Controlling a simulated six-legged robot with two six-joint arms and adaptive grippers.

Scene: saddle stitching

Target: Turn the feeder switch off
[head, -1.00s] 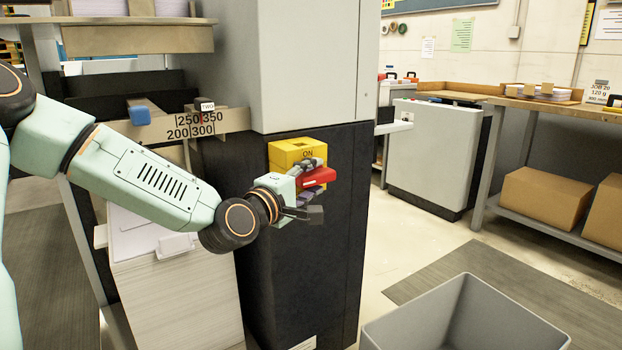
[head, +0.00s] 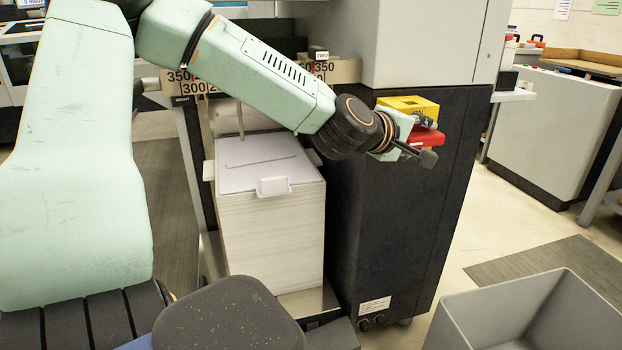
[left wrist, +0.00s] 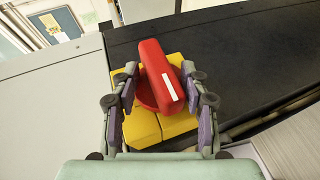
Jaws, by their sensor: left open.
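The feeder switch is a yellow box (head: 408,104) with a red handle (head: 427,136), mounted on the dark side of the machine. In the left wrist view the red handle (left wrist: 161,72) carries a white stripe and stands out from the yellow box (left wrist: 150,125), leaning slightly. My left gripper (head: 424,141) is open at the switch. Its fingers lie on either side of the red handle, and I cannot tell whether they touch it. My arm and gripper hide part of the box in the head view. My right gripper is not in view.
A tall stack of white paper (head: 268,235) stands left of the dark machine body (head: 400,220). A grey open bin (head: 555,300) stands at the lower right. A grey cabinet (head: 555,130) stands farther right, with open floor in front.

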